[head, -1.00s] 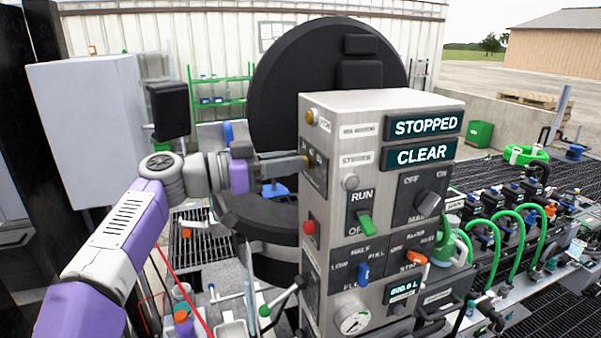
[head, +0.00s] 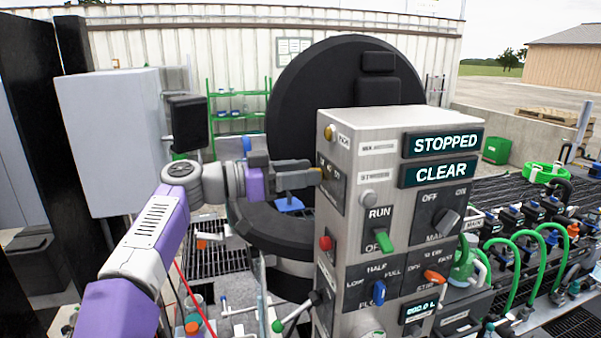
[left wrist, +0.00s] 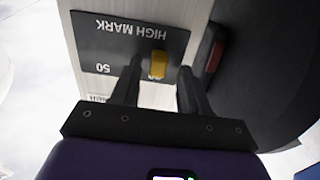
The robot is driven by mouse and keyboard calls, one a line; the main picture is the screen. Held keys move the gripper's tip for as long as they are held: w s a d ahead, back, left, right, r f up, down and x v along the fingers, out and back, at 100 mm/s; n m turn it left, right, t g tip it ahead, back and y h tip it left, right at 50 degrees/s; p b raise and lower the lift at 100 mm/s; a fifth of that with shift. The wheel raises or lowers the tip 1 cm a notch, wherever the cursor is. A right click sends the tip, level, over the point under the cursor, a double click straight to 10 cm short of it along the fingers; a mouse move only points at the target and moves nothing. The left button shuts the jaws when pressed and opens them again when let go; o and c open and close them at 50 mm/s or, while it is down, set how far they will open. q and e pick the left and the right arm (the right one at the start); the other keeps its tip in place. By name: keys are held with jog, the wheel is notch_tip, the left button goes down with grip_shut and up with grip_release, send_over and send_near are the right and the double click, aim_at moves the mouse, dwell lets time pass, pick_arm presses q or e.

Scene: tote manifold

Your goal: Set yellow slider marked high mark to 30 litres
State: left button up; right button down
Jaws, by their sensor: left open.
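The yellow slider (left wrist: 158,63) shows in the left wrist view on a dark plate (left wrist: 105,42) lettered HIGH MARK, upside down in the picture. A "50" shows near the plate's lower left; other scale marks are too small or hidden, so I cannot read the slider's setting. My left gripper (left wrist: 159,72) is open, its two fingertips on either side of the slider, close to the plate; contact is unclear. In the head view my left gripper (head: 314,175) reaches the left side of the grey control box (head: 352,121), largely hiding the slider. My right gripper is not in view.
The box front carries STOPPED (head: 443,143) and CLEAR (head: 440,172) displays, a green RUN switch (head: 384,241) and other knobs. A red button (head: 325,243) and a green-tipped lever (head: 290,319) stand below my gripper. A large black round lid (head: 315,110) rises behind.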

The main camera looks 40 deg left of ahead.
pick_arm(q)
jog(key=v, duration=0.7)
jog(key=shift+s+a+b, duration=0.15)
jog(key=shift+a+b, duration=0.1)
jog(key=shift+b, duration=0.2)
